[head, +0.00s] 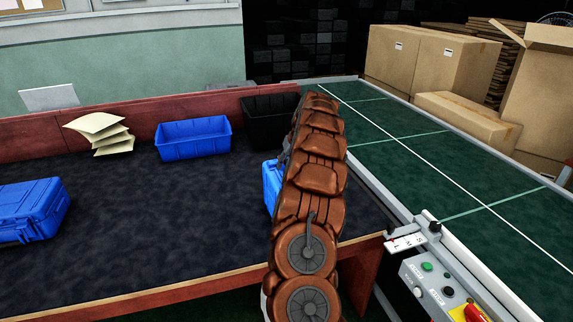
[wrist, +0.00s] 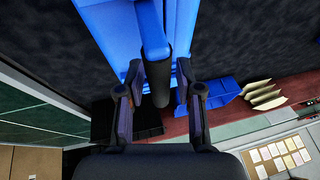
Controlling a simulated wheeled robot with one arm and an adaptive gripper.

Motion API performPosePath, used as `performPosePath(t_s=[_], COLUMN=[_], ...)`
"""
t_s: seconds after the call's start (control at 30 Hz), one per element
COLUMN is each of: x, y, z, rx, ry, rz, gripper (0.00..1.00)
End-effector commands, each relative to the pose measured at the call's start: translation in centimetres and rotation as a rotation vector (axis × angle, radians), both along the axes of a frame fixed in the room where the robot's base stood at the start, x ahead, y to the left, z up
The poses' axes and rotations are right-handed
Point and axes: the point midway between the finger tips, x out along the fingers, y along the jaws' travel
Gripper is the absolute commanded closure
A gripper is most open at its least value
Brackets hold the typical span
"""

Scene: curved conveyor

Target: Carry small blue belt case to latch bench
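A small blue case (head: 270,185) is mostly hidden behind my arm in the head view, over the right part of a dark-topped bench (head: 150,235). In the wrist view the blue case (wrist: 180,20) fills the top centre, with its dark handle grip (wrist: 157,82) pointing toward the camera. My gripper (wrist: 160,75) has one finger on each side of this handle. The fingertips are close to the handle, but whether they press on it is unclear. I cannot tell whether the case rests on the bench or hangs above it. Another blue case (head: 30,212) lies at the bench's left.
A blue bin (head: 193,138), a black bin (head: 268,118) and a stack of pale sheets (head: 100,132) stand along the bench's back. A green conveyor (head: 420,165) with a control box (head: 435,285) runs at the right. Cardboard boxes (head: 430,65) stand beyond it. The bench's middle is clear.

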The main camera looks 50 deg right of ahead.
Motion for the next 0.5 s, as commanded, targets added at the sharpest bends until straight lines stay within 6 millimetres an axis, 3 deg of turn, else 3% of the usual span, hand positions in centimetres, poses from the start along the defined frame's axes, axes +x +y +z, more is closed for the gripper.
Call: performPosePath(t_s=[0.5], x=[-0.32], y=[-0.07], z=[0.77], rx=[-0.002], ry=[-0.001], rz=[-0.001], gripper=[0.55])
